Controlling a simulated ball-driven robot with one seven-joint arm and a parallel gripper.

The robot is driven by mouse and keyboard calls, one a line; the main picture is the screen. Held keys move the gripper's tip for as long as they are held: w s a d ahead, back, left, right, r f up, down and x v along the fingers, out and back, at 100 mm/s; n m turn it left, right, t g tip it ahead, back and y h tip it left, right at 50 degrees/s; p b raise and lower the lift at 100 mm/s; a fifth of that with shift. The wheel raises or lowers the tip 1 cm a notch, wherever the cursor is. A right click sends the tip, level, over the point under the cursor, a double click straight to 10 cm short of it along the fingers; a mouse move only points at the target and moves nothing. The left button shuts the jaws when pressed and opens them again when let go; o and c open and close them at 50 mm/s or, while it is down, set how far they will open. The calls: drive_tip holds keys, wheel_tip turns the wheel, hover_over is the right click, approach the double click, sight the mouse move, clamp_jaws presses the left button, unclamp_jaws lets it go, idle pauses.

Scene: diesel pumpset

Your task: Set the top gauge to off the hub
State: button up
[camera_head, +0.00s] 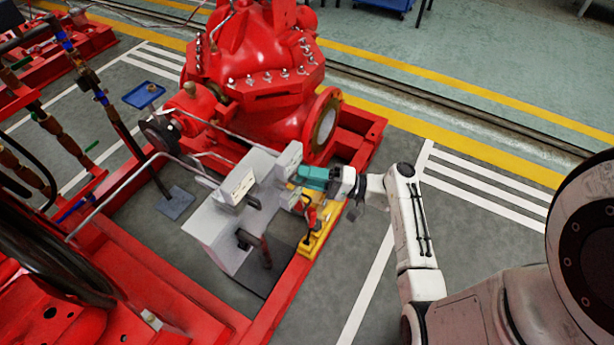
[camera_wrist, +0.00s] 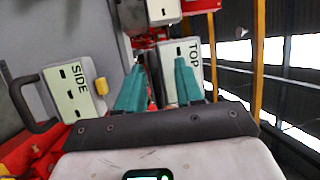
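The plate marked TOP (camera_wrist: 195,62) is pale with dark slot marks and stands just beyond my right finger in the wrist view. My gripper's finger covers part of it, and I see no knob or lever on the part that shows. My gripper (camera_wrist: 160,68) has two teal fingers standing apart, with red and dark parts behind the gap. In the head view my gripper (camera_head: 303,177) is at the pale panel (camera_head: 288,160) on the right of the grey housing (camera_head: 222,226). I cannot tell whether it touches. A gauge dial and the hub are not clearly visible.
A plate marked SIDE (camera_wrist: 72,92) with a yellow knob (camera_wrist: 101,87) lies left of my fingers, beside a dark curved handle (camera_wrist: 28,100). A yellow bracket (camera_head: 318,238) stands below my gripper. The red pump (camera_head: 255,60) rises behind; striped floor is open at right.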

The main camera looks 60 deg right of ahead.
drive_tip(key=shift+f, duration=0.1)
drive_tip(key=v, duration=1)
drive_tip(key=shift+s+b, duration=0.4)
drive_tip(key=shift+b, duration=0.05)
drive_tip(key=shift+w, duration=0.1)
drive_tip(key=a+f+n+g+p, duration=0.4)
drive_tip(key=a+n+g+p, duration=0.15)
drive_tip(key=a+g, duration=0.9)
drive_tip(key=s+a+r+n+g+h+p, duration=0.2)
drive_tip(key=s+r+n+h+p, duration=0.2)
drive_tip(key=s+r+n+h, duration=0.2)
wheel_tip(320, 180, up, 4)
drive_tip(key=h, duration=0.2)
drive_tip(key=shift+a+h, duration=0.3)
drive_tip(key=shift+a, duration=0.05)
